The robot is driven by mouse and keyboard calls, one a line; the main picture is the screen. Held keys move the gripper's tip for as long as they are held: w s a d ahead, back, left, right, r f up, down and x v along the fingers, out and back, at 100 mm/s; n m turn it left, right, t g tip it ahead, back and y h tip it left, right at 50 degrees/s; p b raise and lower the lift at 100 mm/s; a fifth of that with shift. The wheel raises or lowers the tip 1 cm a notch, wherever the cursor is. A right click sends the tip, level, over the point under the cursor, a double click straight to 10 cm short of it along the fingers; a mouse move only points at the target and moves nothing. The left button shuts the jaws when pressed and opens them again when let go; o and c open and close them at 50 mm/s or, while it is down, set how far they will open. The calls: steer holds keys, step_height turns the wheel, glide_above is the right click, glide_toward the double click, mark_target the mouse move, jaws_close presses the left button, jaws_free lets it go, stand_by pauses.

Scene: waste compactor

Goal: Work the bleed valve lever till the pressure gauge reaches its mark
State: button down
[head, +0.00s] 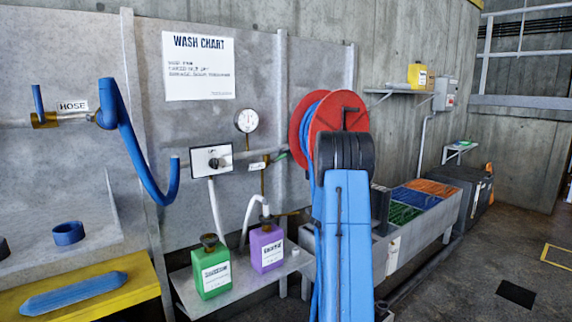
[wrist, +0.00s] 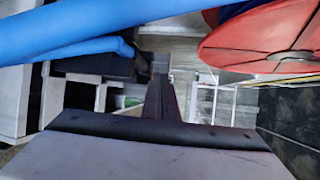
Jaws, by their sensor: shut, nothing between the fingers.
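The round white pressure gauge (head: 246,120) is on the grey wall panel above a pipe. Its needle and mark are too small to read. A pipe fitting with a small white label (head: 257,166) is below the gauge; the label is unreadable, and I cannot make out a bleed lever there. At the far left, a brass valve (head: 45,120) with an upright blue lever (head: 38,98) sits beside a HOSE sign. My gripper (wrist: 160,82) shows dark in the wrist view, shut and empty. The head view does not show its fingers; my blue arm stands in front of the reel.
A red hose reel (head: 347,108) is by my arm and also shows in the wrist view (wrist: 275,42). A control box with a knob (head: 211,160) is left of the fitting. Green (head: 212,270) and purple (head: 266,248) jugs stand on a low shelf (head: 190,292).

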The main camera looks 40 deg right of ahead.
steer(key=w+a+f+m+y, duration=0.3)
steer(key=a+y, duration=0.4)
steer(key=y, duration=0.1)
steer(key=w+a+r+n+t+y, duration=0.1)
steer(key=w+a+r+t+y, duration=0.3)
steer(key=r, duration=0.6)
steer(key=w+a+r+t+y, duration=0.1)
steer(key=w+a+r+t, duration=0.3)
steer(key=r, duration=0.6)
steer(key=w+r+t, duration=0.1)
steer(key=w+r, duration=0.1)
steer(key=w, duration=0.6)
steer(key=shift+w+a, duration=0.15)
